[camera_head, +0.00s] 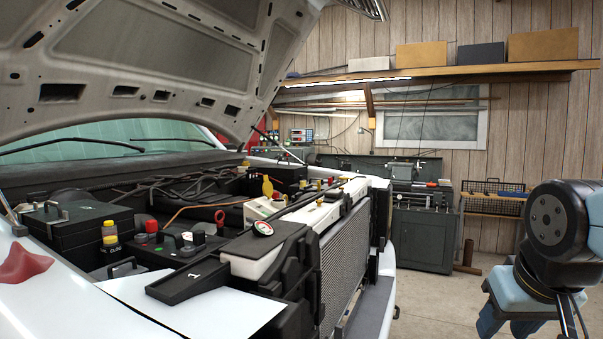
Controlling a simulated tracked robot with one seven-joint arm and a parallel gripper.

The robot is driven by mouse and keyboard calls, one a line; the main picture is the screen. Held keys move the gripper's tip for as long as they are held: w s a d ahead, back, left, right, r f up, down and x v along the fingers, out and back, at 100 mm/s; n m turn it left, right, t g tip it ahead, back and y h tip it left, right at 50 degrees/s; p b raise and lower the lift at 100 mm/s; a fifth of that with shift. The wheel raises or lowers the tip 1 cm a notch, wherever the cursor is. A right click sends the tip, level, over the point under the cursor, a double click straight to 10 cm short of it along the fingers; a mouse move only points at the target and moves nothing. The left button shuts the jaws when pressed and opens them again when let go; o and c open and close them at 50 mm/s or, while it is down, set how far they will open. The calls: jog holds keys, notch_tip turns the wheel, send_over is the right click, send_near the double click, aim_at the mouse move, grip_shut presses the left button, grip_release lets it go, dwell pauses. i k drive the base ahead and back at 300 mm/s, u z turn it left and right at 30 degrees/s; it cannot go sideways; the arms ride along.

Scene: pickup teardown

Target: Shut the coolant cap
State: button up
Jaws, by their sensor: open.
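I cannot tell for sure which cap is the coolant cap. A red cap (151,226) sits among dark parts at the left of the engine bay. A white box (263,208) farther back has a small red knob (277,195) on top. Whether any of these caps is open or closed is too small to tell. My arm (560,225) shows at the lower right, outside the truck's front and well apart from the caps. Its fingertips do not show clearly.
The raised hood (150,55) hangs over the engine bay. The radiator (345,250) fronts the bay. Floor right of the truck is clear.

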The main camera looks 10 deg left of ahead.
aim_at(266, 187)
jog(key=u, duration=0.7)
jog(key=i, duration=0.1)
jog(key=z, duration=2.25)
jog(key=i, duration=1.35)
jog(key=u, duration=2.9)
jog(key=i, duration=1)
